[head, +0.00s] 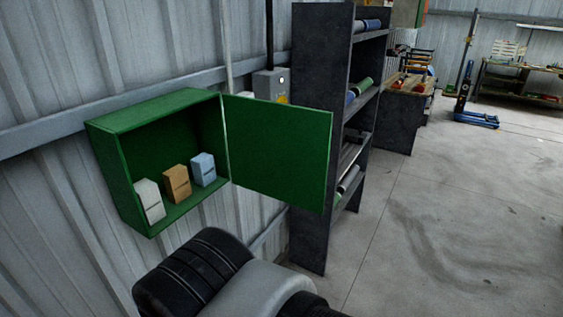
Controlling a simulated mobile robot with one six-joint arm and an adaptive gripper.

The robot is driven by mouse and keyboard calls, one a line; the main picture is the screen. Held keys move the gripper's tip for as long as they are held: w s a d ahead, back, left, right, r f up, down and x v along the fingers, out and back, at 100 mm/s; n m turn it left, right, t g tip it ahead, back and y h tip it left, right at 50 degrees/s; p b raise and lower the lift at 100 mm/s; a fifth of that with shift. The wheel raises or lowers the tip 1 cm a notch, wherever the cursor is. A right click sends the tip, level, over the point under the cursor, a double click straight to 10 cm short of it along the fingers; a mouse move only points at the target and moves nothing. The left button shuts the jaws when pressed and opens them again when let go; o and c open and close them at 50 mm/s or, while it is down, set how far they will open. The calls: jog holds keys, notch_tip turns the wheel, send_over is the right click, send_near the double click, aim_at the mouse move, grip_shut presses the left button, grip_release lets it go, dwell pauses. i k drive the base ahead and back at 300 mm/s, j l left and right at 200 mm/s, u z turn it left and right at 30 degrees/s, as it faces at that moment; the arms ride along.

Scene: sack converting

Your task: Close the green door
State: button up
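The green door (278,148) stands wide open in the head view. It hangs from the right edge of a green wall cabinet (158,108) and swings out to the right, with its flat face showing. The cabinet's front is open. Inside, on its floor, stand a white box (149,200), an orange-brown box (177,183) and a light blue box (203,169). No handle or latch can be made out on the door. My gripper is not in view.
A dark shelf unit (312,240) with rolls stands right behind the door's free edge. A grey electrical box (268,84) is on the wall behind the door. Open concrete floor (460,220) lies to the right. A blue jack (475,119) stands farther back.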

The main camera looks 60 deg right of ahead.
aim_at(278, 150)
jog(key=l+u, duration=0.2)
jog(key=u, duration=0.15)
jog(key=k+l+u, duration=0.1)
jog(key=u, duration=0.25)
jog(key=l+u, duration=0.35)
jog(key=k+l, duration=0.25)
jog(key=l, duration=0.2)
jog(key=k+l, duration=0.25)
jog(key=l, duration=0.15)
jog(key=k+l, duration=0.25)
jog(key=l, duration=0.2)
jog(key=k+l, duration=0.25)
jog(key=l, duration=0.2)
jog(key=k+l, duration=0.2)
jog(key=l, duration=0.2)
jog(key=i+l, duration=0.3)
jog(key=k+u, duration=0.2)
jog(key=k, duration=0.4)
